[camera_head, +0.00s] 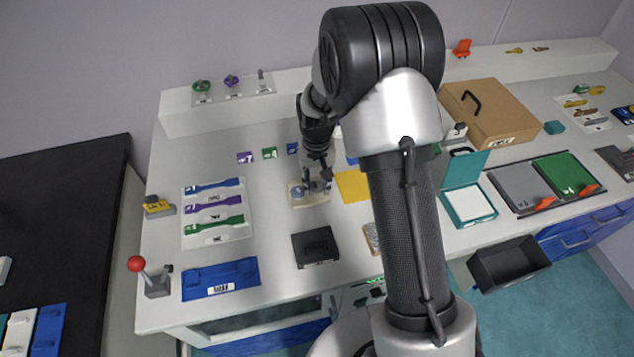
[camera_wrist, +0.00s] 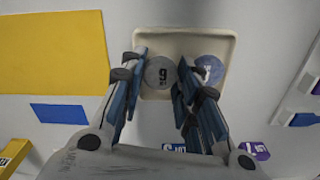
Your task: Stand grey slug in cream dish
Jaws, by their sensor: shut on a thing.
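The cream dish (camera_wrist: 185,34) is a shallow square tray near the top centre of the wrist view; it also shows in the head view (camera_head: 312,203). The grey slug (camera_wrist: 160,74), a round piece marked 9, is between the fingers of my gripper (camera_wrist: 161,76), which is shut on it. It appears over or in the left part of the dish; whether its base touches the dish floor I cannot tell. A blue-grey round slug (camera_wrist: 208,68) sits in the dish's right part, close beside my right finger, which partly covers it. In the head view my gripper (camera_head: 318,183) is low at the dish.
A yellow sheet (camera_head: 353,186) lies right of the dish in the head view. A black block (camera_head: 315,247) stands in front of it. A rack of coloured strips (camera_head: 215,212) is to the left.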

